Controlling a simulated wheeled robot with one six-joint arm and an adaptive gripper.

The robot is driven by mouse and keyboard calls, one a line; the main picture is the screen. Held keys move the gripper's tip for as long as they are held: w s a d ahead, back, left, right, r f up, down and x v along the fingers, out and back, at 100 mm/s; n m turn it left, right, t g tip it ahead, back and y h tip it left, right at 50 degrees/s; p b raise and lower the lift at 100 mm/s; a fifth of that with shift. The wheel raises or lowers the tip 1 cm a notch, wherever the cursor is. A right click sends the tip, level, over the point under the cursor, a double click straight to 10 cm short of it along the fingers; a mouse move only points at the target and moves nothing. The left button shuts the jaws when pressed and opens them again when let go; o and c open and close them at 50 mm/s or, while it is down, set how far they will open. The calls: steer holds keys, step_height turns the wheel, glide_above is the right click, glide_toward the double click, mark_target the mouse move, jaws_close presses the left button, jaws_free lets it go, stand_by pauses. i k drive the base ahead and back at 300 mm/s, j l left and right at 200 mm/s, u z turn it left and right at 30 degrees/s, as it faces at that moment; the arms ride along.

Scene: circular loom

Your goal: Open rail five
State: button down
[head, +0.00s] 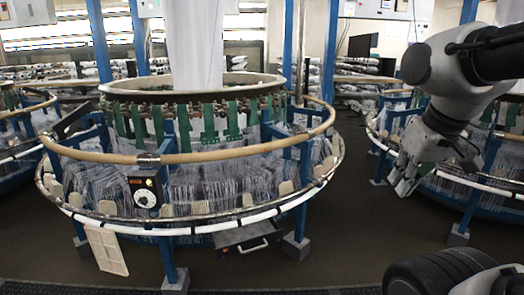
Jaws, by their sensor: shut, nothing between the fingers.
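The circular loom (105,88) stands in the middle and left of the head view. A tan rail ring (230,153) runs around it on blue posts, and a lower white and grey rail ring (190,229) circles it below. I see no number on any rail section, so I cannot tell which one is rail five. My gripper (404,188) hangs at the right, pointing down, shut and empty. In the picture it is to the right of the loom's rails and apart from them.
A control box with a dial (146,193) sits on the front rail. A pale panel (107,250) hangs low at front left, and a dark tray (247,242) sticks out below the rail. Other looms stand left and right (497,183). The dark floor (335,255) in front is clear.

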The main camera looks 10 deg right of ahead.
mark_target(156, 159)
steer(key=i+l+u, duration=0.45)
steer(key=i+l, duration=1.4)
steer(key=i, duration=0.1)
